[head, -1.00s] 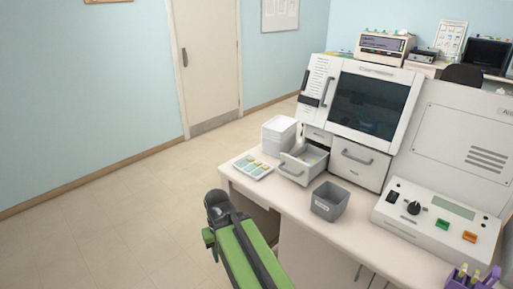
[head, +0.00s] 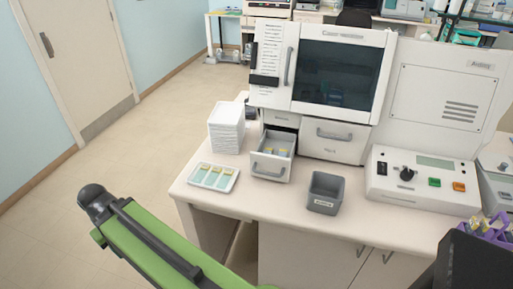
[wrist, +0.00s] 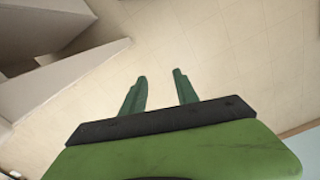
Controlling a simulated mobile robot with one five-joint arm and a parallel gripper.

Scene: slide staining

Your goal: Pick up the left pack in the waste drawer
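The waste drawer (head: 269,169) is pulled open at the lower left of the white staining machine. Small yellowish packs (head: 275,151) lie inside it, too small to tell apart or count. My gripper (wrist: 160,86) shows in the wrist view with its two green fingers apart and nothing between them. It points at bare floor, away from the drawer. In the head view my green arm reaches to the lower left, in front of the bench, and the fingers do not show.
A slide tray (head: 213,178) and a stack of white trays (head: 226,130) stand left of the drawer. A grey bin (head: 325,193) stands to its right on the bench (head: 270,213). A control box (head: 423,182) sits farther right. The floor (head: 150,150) at left is clear.

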